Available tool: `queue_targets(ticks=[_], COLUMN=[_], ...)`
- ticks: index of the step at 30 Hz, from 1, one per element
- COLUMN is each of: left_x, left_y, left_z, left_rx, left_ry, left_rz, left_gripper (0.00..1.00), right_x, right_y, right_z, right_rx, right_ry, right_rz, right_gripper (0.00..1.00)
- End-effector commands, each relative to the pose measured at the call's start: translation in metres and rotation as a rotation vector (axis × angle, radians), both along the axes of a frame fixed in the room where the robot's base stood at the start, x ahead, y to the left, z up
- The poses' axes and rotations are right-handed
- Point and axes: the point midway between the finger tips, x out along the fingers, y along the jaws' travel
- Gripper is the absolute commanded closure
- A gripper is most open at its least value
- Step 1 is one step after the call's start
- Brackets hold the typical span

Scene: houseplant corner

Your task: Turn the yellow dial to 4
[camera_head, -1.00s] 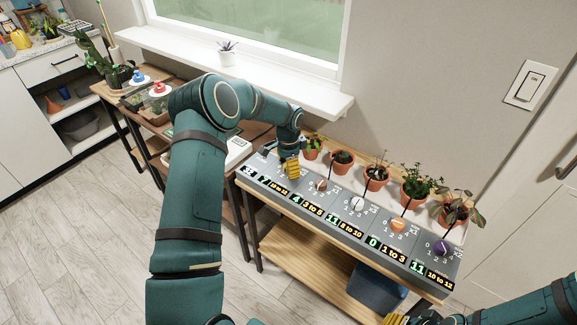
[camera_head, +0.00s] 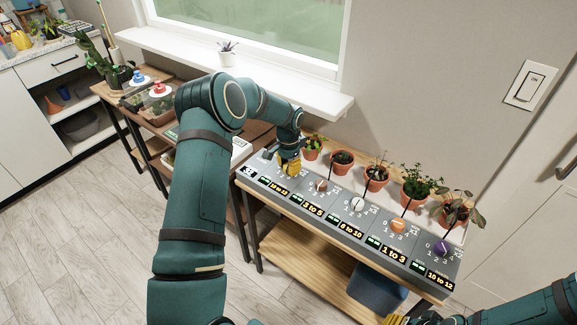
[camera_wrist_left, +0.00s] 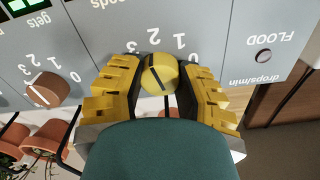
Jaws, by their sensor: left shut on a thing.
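The yellow dial (camera_wrist_left: 158,73) sits on the grey panel (camera_wrist_left: 225,25), with a black line across its face. In the left wrist view, the panel's lettering is upside down, with 0, 1, 2 and 3 around the dial; no 4 shows there. One end of the line is toward the 2 and 3 side; I cannot tell which end is the pointer. My left gripper (camera_wrist_left: 158,85) is shut on the dial, with a yellow finger on each side. It also shows in the head view (camera_head: 290,166), hiding most of the dial. My right gripper (camera_head: 398,319) is partly cut off at the bottom edge.
Brown (camera_head: 320,186), white (camera_head: 357,204), orange (camera_head: 398,226) and purple (camera_head: 442,248) dials run along the same panel. Several potted plants (camera_head: 376,178) stand close behind it. A blue bin (camera_head: 378,288) is on the lower shelf. A FLOOD hole (camera_wrist_left: 264,56) is beside the yellow dial.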

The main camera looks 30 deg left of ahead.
Motion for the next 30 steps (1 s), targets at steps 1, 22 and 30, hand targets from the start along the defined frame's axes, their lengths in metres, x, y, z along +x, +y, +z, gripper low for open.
queue_targets(ticks=[1,22,30], left_x=[-0.0003,-0.0008,-0.0011], left_y=[-0.0010,-0.0007,-0.0008], left_z=[-0.0011,-0.0014,-0.0018], left_rx=[0.001,0.001,0.001], left_ry=[0.002,0.004,0.004], left_rz=[0.041,0.707,0.933], left_gripper=[1.00,1.00,1.00], right_x=[0.0001,-0.0001,-0.0007], right_y=[0.0000,0.0000,0.0001], right_z=[-0.0005,0.0015,0.0041], right_rx=[0.000,0.000,0.000], right_ry=[0.000,0.000,0.002], right_rz=[0.000,0.000,0.001], right_gripper=[0.53,0.53,0.53])
